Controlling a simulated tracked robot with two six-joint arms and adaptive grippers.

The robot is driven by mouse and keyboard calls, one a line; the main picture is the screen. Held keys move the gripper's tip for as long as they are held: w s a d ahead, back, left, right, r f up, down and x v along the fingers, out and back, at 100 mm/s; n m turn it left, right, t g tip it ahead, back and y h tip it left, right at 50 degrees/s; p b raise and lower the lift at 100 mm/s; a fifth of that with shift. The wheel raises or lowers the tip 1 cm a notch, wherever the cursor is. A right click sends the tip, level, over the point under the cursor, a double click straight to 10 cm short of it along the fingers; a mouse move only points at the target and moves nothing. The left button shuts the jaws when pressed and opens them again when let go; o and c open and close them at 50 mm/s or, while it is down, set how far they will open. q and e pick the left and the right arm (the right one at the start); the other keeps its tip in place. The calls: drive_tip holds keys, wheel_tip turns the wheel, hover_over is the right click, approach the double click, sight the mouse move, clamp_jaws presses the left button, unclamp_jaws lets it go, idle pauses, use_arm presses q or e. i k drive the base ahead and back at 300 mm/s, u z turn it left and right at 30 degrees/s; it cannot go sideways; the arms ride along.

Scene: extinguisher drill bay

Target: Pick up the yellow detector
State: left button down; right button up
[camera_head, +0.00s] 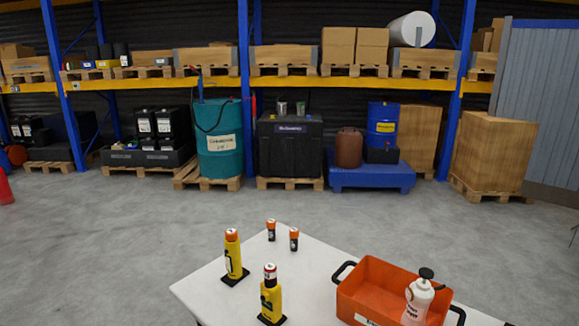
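Two yellow upright devices with black bases stand on a white table (205,289). The farther yellow device (233,257) has an orange top. The nearer yellow device (271,299) has a dark upper part with a red and white top. I cannot tell from their shapes which one is the yellow detector. Neither is touched by anything of mine. Neither of my grippers is in view.
Two small black cylinders with orange tops, a left one (271,231) and a right one (294,241), stand at the table's far corner. An orange crate (366,274) with black handles sits at the right, with a white pump bottle (418,300) in it. Pallet racks stand beyond open floor.

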sight(271, 314)
drive_tip(key=k, duration=1.3)
drive_tip(key=u, duration=0.45)
drive_tip(key=i, duration=0.85)
drive_tip(key=u, duration=0.6)
drive_tip(key=i, duration=1.2)
drive_tip(key=z, duration=0.75)
